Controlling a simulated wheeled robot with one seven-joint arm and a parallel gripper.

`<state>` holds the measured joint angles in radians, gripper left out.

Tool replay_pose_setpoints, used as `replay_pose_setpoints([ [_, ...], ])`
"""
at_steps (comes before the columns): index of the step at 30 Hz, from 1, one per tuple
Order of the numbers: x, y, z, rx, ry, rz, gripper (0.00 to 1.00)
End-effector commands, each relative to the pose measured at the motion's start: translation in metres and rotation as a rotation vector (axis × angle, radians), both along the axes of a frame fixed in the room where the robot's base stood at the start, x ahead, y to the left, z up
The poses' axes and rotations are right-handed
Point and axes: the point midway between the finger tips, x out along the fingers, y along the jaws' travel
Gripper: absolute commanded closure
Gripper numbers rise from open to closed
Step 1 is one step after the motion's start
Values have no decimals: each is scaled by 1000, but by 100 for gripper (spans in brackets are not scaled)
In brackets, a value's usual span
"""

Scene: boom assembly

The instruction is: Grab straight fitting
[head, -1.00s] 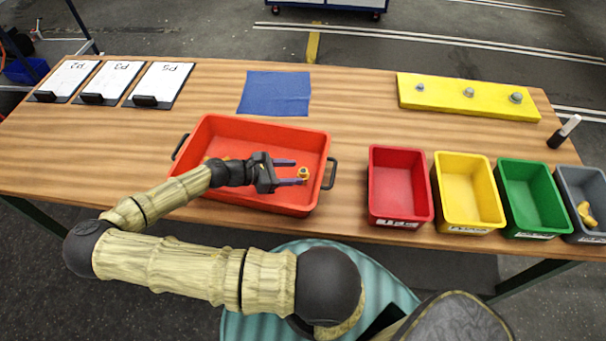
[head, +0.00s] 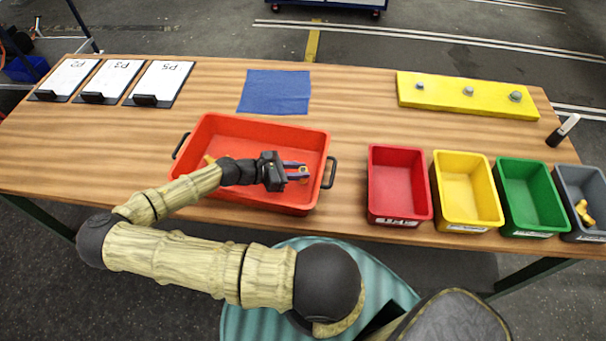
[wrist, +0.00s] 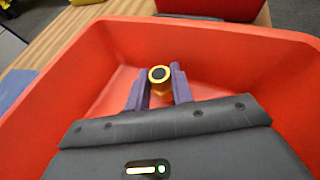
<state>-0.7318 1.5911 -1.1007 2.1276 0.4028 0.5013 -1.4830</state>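The straight fitting (wrist: 160,76) is a small yellow, brass-like piece with a dark round opening facing up. In the wrist view it stands between my two purple fingers, which look pressed against its sides. My gripper (head: 298,171) is down inside the orange-red tray (head: 215,122), near its right end, and is shut on the fitting. In the head view the fitting (head: 304,174) shows only partly at the fingertips. Another yellow-orange piece (head: 209,159) lies at the tray's left, partly hidden by my arm.
Red (head: 398,155), yellow (head: 467,160), green (head: 530,168) and grey (head: 582,173) bins stand to the right; the grey one holds a yellow piece (head: 585,212). A yellow board (head: 440,92) with bolts and a blue cloth (head: 275,92) lie behind. The tray walls surround my gripper.

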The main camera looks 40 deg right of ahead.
Motion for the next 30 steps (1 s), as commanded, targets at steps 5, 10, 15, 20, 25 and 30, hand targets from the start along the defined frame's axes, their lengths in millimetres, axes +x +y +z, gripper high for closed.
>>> replay_pose_setpoints([
  [5,0,0,-1,1,0,0,100],
  [10,0,1,1,2,0,0,100],
  [15,1,1,14,3,-4,0,100],
  [20,1,1,39,3,-5,0,100],
  [25,0,1,70,3,-2,0,100],
  [30,0,0,93,1,-2,0,100],
])
